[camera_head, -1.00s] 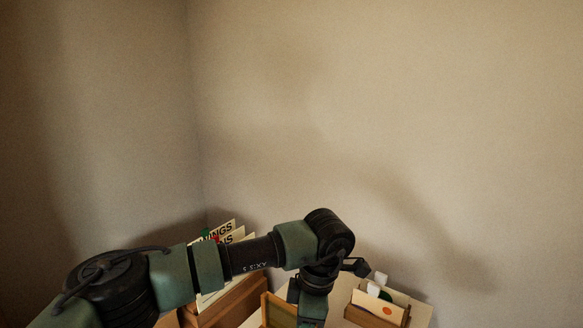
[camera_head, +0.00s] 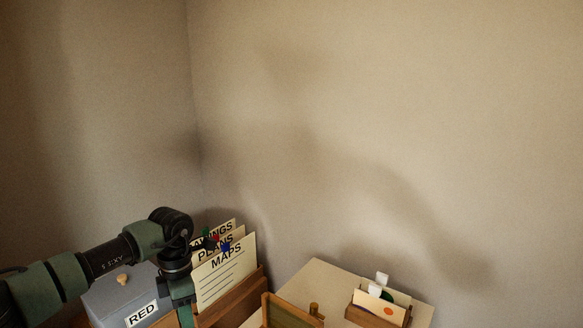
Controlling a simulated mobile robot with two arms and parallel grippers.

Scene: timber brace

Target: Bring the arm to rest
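My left arm (camera_head: 125,250) comes in from the left and bends down at a black wrist joint at the lower left. A green link below that joint runs down out of the bottom edge, and its gripper's fingers do not show. I cannot see whether that gripper holds anything. My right arm and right gripper are not in view.
A grey box (camera_head: 120,293) labelled RED, with a knob on top, sits partly behind my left arm. Right beside the arm stands a wooden holder (camera_head: 232,303) of cards, the front one reading MAPS (camera_head: 225,275). A small wooden card rack (camera_head: 378,313) stands on a pale surface (camera_head: 328,277).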

